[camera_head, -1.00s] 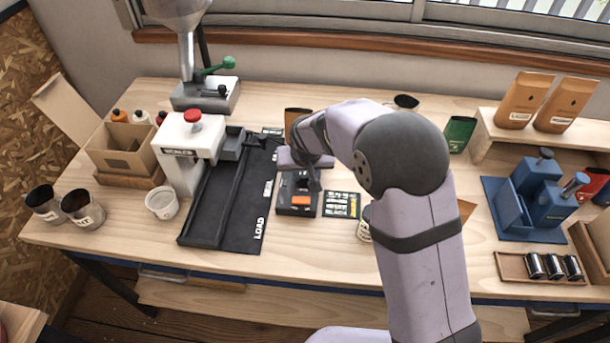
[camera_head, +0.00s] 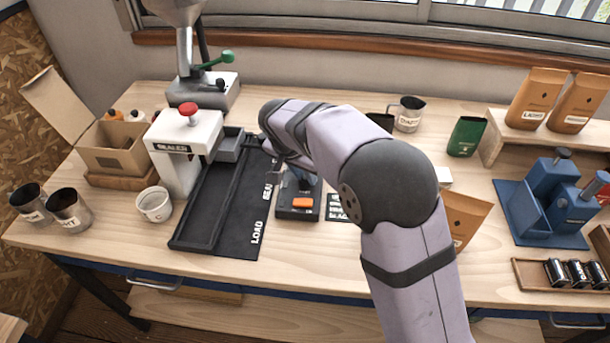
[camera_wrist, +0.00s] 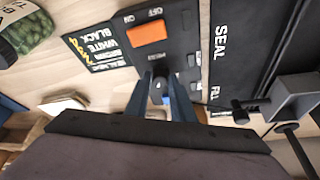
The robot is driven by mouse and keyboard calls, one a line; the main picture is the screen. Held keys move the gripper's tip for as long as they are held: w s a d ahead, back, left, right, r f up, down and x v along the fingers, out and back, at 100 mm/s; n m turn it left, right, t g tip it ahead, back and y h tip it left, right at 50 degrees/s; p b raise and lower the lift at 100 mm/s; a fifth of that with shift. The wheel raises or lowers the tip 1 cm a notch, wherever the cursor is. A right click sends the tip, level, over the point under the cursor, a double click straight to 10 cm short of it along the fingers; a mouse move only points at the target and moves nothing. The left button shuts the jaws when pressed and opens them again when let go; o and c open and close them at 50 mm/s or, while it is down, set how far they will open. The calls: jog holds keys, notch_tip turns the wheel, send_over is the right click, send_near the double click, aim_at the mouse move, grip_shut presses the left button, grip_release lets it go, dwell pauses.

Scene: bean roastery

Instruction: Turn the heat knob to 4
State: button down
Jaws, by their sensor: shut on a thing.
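A dark control box (camera_head: 285,213) with an orange switch (camera_head: 302,203) stands at the middle of the bench. In the wrist view the switch (camera_wrist: 147,32) and the panel lettering show close up. My gripper (camera_wrist: 160,78) is over the panel, its two blue-grey fingers shut on the dark heat knob (camera_wrist: 160,88). The knob is mostly hidden between the fingers, and I cannot read its setting. In the head view my gripper (camera_head: 299,178) is at the back part of the box, partly covered by my arm.
A card with coloured lettering (camera_wrist: 98,52) lies beside the box. The black mat marked SEAL and LOAD (camera_head: 248,222) and the white sealer (camera_head: 184,150) are to the left in the head view. An orange bag (camera_head: 464,218) stands right of my arm.

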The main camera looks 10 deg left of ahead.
aim_at(300, 193)
jog(key=shift+f, duration=0.1)
jog(key=c, duration=1.5)
grip_release()
jog(key=shift+c, duration=0.2)
jog(key=shift+s+a+r, duration=0.1)
jog(key=shift+s+r, duration=0.05)
jog(key=shift+r, duration=0.4)
jog(key=d+b+v, duration=0.1)
jog(key=v, duration=0.5)
jog(key=shift+a, duration=0.5)
jog(key=shift+s+d+r, duration=0.1)
jog(key=shift+s+r, duration=0.05)
